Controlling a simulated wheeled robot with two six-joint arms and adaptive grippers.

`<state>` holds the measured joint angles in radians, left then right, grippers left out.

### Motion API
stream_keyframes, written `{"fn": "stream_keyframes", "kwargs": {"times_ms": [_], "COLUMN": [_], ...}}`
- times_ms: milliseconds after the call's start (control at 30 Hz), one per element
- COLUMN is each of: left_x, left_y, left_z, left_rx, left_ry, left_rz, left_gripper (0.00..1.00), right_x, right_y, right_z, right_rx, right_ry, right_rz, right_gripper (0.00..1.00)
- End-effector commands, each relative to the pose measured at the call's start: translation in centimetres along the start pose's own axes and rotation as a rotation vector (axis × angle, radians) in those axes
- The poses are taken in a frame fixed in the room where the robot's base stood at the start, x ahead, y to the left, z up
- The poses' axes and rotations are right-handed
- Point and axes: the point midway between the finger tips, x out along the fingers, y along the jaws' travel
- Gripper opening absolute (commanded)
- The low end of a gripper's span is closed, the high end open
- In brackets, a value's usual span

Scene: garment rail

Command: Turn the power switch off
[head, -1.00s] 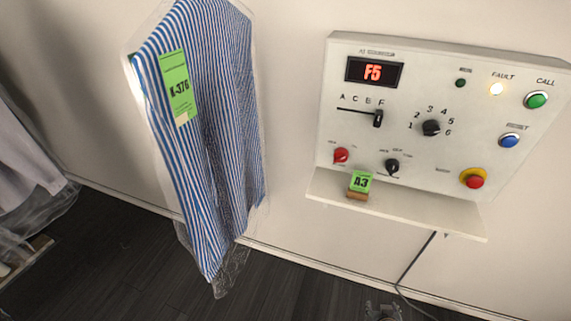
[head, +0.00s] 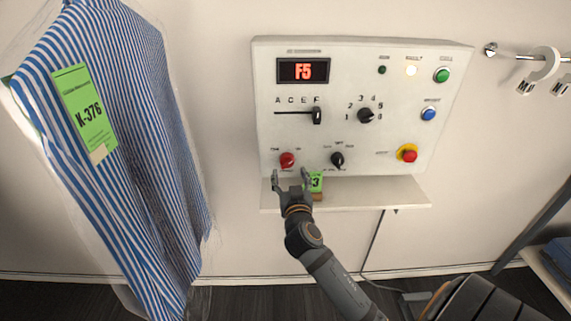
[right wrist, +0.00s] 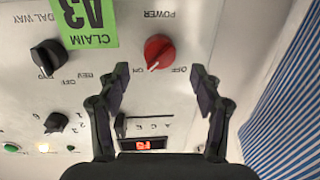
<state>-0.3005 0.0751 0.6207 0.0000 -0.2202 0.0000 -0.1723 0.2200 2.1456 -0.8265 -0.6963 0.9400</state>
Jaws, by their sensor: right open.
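The power switch is a red knob (head: 287,160) at the lower left of the white control panel (head: 262,100). In the right wrist view, where the panel appears upside down, the red knob (right wrist: 159,50) sits under the POWER label, with its pointer line toward ON. My right gripper (head: 291,180) is open just in front of and below the knob. In the right wrist view the knob lies beyond the space between the two fingertips (right wrist: 160,75), apart from both. My left gripper is not in view.
A green claim tag (head: 316,183) stands on the shelf (head: 380,194) right beside my right gripper. A black knob (head: 337,160) is to the right of the power knob. A red emergency button (head: 409,155) is farther right. A bagged striped shirt (head: 150,160) hangs at left.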

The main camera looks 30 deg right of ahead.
Motion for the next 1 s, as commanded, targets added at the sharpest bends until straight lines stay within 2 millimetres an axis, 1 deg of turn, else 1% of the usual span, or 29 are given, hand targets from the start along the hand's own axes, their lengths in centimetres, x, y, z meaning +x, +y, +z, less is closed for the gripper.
{"fn": "stream_keyframes", "kwargs": {"times_ms": [33, 100, 233, 367, 600, 1000], "left_x": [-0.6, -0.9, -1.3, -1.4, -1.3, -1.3], "left_y": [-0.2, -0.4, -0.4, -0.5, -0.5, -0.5], "left_z": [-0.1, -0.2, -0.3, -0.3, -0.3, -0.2], "left_rx": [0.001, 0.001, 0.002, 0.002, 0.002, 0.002], "left_ry": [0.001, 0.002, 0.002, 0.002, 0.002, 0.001], "left_rz": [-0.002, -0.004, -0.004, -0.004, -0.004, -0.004], "left_gripper": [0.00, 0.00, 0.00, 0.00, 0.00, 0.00], "right_x": [1.1, 2.4, 4.0, 4.8, 4.8, 4.8], "right_y": [0.0, 0.0, 0.0, 0.0, 0.0, 0.0], "right_z": [-0.4, -0.4, -0.1, 0.0, 0.1, 0.1], "right_rx": [-0.001, -0.002, -0.001, 0.000, 0.001, 0.000], "right_ry": [0.002, 0.002, 0.000, 0.000, -0.001, -0.001], "right_rz": [0.000, 0.000, 0.000, -0.001, -0.001, -0.001], "right_gripper": [0.66, 0.66, 0.66, 0.66, 0.66, 0.11]}}
